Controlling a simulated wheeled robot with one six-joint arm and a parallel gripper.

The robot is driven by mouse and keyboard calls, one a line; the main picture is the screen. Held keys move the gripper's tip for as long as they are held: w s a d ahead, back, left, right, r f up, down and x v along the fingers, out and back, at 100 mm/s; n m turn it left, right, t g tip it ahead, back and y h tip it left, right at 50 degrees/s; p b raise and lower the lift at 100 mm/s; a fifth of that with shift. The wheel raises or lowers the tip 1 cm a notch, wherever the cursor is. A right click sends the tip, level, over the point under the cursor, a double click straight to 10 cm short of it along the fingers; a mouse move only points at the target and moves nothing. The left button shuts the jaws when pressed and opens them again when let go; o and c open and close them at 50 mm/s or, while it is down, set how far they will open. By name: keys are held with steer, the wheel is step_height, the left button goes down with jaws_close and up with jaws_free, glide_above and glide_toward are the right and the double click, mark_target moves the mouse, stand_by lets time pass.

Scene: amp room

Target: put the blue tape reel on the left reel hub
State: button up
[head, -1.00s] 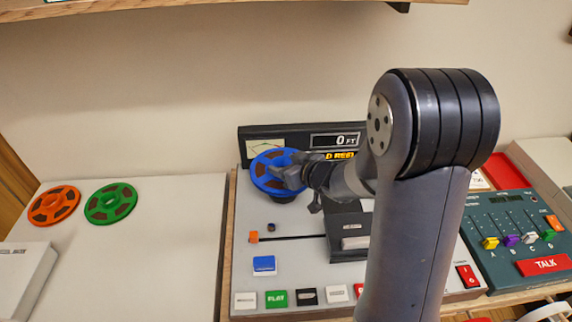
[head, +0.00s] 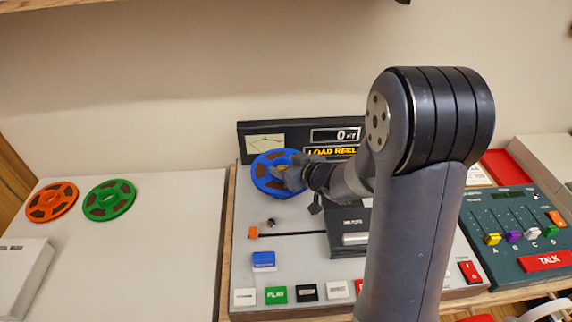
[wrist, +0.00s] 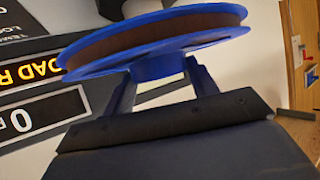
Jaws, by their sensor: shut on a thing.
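The blue tape reel (head: 264,181) is at the upper left of the tape deck (head: 300,262) in the head view. My gripper (head: 282,177) is shut on its hub, and the arm comes in from the right. In the wrist view the blue reel (wrist: 160,42) lies across the top of the picture, with my gripper's two fingers (wrist: 158,82) on its central hub. The left reel hub cannot be made out; the reel and gripper cover that part of the deck. I cannot tell whether the reel touches the deck.
An orange reel (head: 51,201) and a green reel (head: 109,200) lie on the left table. The deck's display reads LOAD REEL (head: 332,152). Coloured keys (head: 276,295) line the deck's front. A mixer panel (head: 515,232) stands at right. A shelf (head: 180,8) hangs above.

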steer(key=shift+f+b, duration=1.75)
steer(key=shift+f, duration=0.35)
stand_by(0.3)
steer(key=o, duration=1.3)
steer(key=shift+s, duration=0.1)
steer(key=p+v, duration=0.1)
steer(key=v, duration=0.9)
steer(key=shift+s+d+r+p, duration=0.15)
steer(key=shift+s+p, duration=0.1)
steer(key=shift+p, duration=0.15)
